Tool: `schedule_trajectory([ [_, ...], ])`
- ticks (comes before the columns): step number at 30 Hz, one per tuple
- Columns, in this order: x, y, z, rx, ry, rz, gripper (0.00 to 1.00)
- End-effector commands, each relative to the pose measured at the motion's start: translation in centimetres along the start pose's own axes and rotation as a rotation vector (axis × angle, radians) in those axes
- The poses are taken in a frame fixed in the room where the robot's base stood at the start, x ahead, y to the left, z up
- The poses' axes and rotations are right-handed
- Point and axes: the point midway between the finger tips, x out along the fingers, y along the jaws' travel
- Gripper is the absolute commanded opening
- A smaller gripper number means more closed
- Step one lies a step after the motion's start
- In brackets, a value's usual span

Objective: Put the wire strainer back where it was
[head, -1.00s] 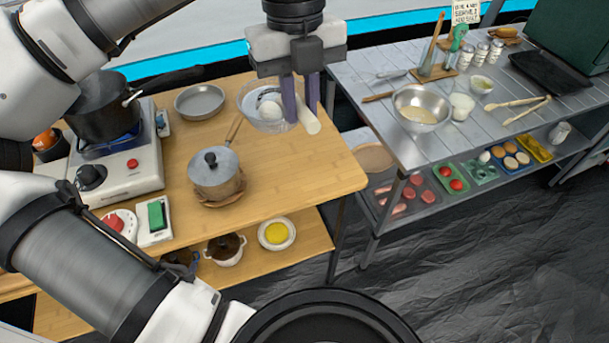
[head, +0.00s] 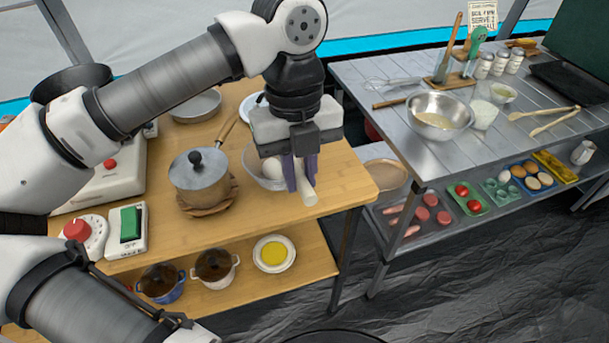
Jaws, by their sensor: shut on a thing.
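My gripper (head: 302,182) is shut on a pale, rod-like handle (head: 309,197) that sticks out below the fingers. I take it to be the handle of the wire strainer; its mesh cannot be made out behind the fingers. A clear glass bowl (head: 251,171) stands on the wooden table just left of and partly behind the fingers. A white rounded thing (head: 272,168) shows in or over the bowl. I cannot tell whether the held thing touches the bowl.
A lidded saucepan (head: 197,180) stands left of the bowl, its handle pointing back. A grey pan (head: 196,105) and a partly hidden white plate (head: 251,108) are farther back.

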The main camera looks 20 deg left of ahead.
Motion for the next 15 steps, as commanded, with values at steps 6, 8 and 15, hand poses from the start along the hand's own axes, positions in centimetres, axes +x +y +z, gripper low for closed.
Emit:
schedule_trajectory([
  [6, -0.08, 0.01, 0.01, 0.0, -0.003, 0.0, 0.0],
  [8, 0.07, 0.01, 0.03, 0.0, -0.003, 0.0, 0.0],
  [15, 0.2, 0.01, 0.03, 0.0, -0.001, 0.0, 0.38],
])
